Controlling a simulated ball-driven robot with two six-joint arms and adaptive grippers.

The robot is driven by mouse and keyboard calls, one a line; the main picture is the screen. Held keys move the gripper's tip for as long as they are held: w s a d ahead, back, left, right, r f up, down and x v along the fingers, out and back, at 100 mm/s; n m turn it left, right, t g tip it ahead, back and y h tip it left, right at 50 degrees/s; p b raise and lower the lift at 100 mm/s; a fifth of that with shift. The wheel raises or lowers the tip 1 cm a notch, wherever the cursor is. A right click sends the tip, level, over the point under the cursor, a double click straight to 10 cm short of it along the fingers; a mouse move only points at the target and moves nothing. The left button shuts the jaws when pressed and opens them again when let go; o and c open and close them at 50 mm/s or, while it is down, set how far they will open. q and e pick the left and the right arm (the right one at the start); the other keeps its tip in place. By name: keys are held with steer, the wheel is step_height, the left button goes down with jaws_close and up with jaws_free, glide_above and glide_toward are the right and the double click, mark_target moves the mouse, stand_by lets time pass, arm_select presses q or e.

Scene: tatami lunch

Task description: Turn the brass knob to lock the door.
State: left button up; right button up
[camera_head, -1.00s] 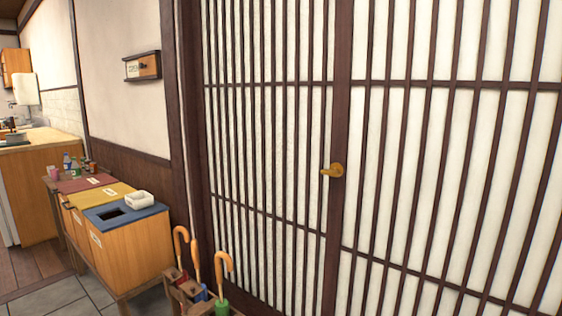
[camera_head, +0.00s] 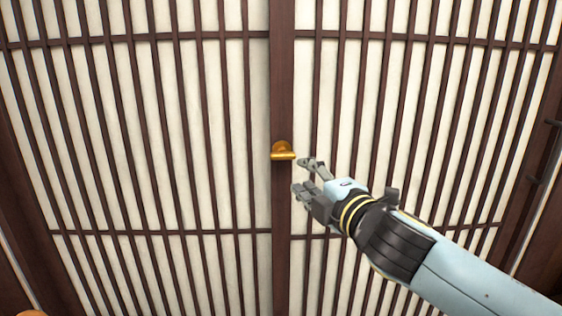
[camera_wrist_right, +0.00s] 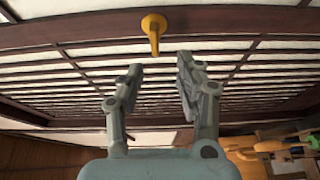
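The brass knob (camera_head: 282,151) sits on the dark middle stile of the lattice door (camera_head: 281,80). Its lever part points sideways to the right in the head view. In the right wrist view the knob (camera_wrist_right: 154,27) shows beyond the fingertips, centred near the top. My right gripper (camera_head: 302,176) is just right of and slightly below the knob, apart from it. Its two fingers (camera_wrist_right: 160,75) are spread, with nothing between them. My left gripper is in neither current view.
Dark lattice bars with pale paper panels fill both sides of the middle stile. An orange curved handle (camera_head: 29,313) shows at the lower left corner of the head view. Orange-handled things (camera_wrist_right: 275,145) lie at the lower right of the right wrist view.

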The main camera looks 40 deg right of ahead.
mark_target(285, 157)
steer(key=w, duration=0.2)
steer(key=w+r+p, duration=0.1)
steer(key=shift+w+d, duration=0.35)
steer(key=shift+d, duration=0.05)
steer(key=w, duration=0.5)
steer(key=shift+w+d+f+p, duration=0.1)
steer(key=shift+w+d+p, duration=0.2)
steer(key=shift+d+p, duration=0.1)
steer(key=shift+w+f, duration=0.1)
steer(key=shift+w, duration=0.45)
arm_select(q)
steer(key=shift+r, duration=0.95)
arm_select(e)
steer(key=shift+d, duration=0.1)
jaws_close()
